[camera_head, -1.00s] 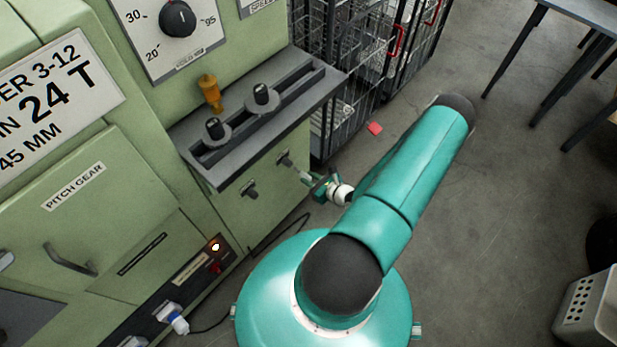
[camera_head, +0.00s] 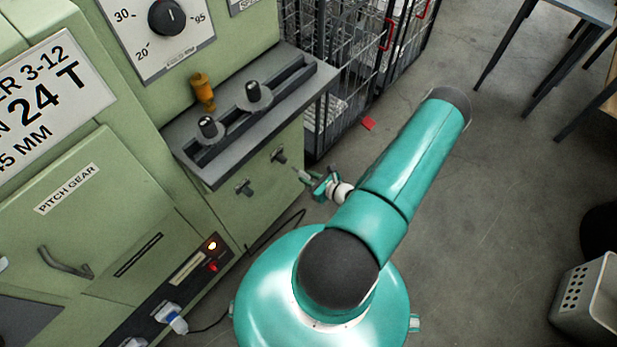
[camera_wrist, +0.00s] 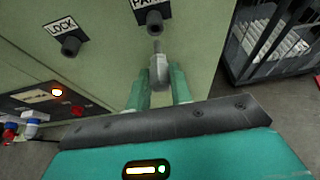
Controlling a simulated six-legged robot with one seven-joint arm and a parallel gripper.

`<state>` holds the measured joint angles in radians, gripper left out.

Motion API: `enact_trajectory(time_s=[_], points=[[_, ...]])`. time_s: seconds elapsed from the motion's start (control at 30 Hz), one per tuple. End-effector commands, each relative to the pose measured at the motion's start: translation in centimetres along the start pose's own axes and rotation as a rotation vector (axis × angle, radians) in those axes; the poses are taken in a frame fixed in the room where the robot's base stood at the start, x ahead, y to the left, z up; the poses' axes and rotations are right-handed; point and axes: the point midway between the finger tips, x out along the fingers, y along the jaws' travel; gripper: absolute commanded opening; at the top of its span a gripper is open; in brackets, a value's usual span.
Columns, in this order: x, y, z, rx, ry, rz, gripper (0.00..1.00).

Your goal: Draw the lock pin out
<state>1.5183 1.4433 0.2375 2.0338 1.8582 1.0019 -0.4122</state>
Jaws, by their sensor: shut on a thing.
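The lock pin (camera_wrist: 159,70) is a grey pin with a rounded body and a thin tip. My gripper (camera_wrist: 161,92) is shut on it, one green finger on each side, and the pin points toward the green machine front. The pin's tip shows just below the dark socket labelled PARK (camera_wrist: 154,20), and appears apart from it. The dark socket labelled LOCK (camera_wrist: 70,46) is to the left, with no pin in it. In the head view, my gripper (camera_head: 316,182) is to the right of the sockets, with the pin (camera_head: 301,174) a short way off the panel.
A grey ledge (camera_head: 205,175) with black knobs and an orange handle juts out above the sockets. A wire cage (camera_head: 340,95) stands right of the machine. A cable (camera_head: 270,238) runs below the panel. A grey crate (camera_head: 590,300) is at lower right; the floor between is clear.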

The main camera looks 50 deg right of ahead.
Motion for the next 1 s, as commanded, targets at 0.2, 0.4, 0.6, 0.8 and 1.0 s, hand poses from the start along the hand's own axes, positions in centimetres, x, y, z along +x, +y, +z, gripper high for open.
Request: enact_trajectory(time_s=[0.2,0.4,0.6,0.8,1.0], points=[[-1.3,-0.1,-0.5,0.000,0.000,-0.002,0.00],[-2.7,-0.1,-1.1,0.001,0.001,-0.002,0.00],[-4.0,-0.1,-1.7,0.000,0.001,-0.001,0.00],[-5.4,0.0,-2.2,0.000,0.000,-0.001,0.00],[-6.7,0.0,-2.8,0.000,0.001,-0.001,0.00]])
